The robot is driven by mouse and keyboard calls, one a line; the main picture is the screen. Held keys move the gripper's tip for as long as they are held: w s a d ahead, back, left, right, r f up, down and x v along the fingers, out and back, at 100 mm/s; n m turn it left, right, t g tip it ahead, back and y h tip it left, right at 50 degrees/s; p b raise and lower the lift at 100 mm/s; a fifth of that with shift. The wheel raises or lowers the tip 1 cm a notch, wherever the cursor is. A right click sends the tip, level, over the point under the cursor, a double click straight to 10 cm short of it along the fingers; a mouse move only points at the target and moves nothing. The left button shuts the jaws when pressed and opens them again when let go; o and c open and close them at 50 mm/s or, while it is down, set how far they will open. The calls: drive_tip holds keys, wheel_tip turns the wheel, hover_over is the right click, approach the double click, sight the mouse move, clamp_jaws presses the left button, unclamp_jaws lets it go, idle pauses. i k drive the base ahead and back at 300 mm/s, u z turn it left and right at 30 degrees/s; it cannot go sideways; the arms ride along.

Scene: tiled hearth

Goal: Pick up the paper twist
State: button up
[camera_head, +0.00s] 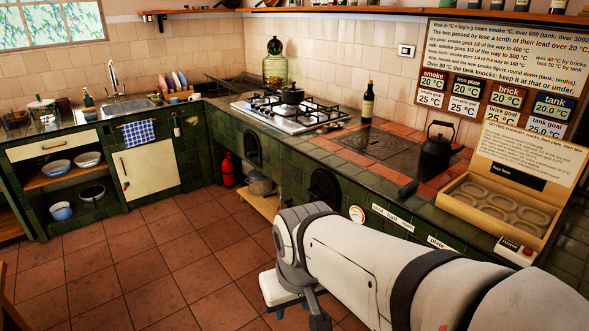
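I cannot make out a paper twist anywhere in the head view. My gripper (300,314) hangs low at the end of my white arm, in front of the green tiled hearth front and above the red tiled floor. Its fingertips are partly cut off by the lower picture edge. I cannot tell whether it is open or shut, or whether it holds anything. My arm hides part of the hearth front and floor at the lower right.
On the counter stand a gas hob (290,112), a dark bottle (368,102), a black kettle (437,146) and a wooden tray with oval hollows (497,205). A red extinguisher (228,170) stands by the corner. The floor (150,255) at left is mostly clear.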

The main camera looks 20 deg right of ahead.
sight(404, 191)
drive_tip(key=u, duration=0.25)
drive_tip(key=i, duration=2.75)
drive_tip(key=z, duration=3.35)
drive_tip(key=i, duration=0.95)
drive_tip(key=z, duration=0.1)
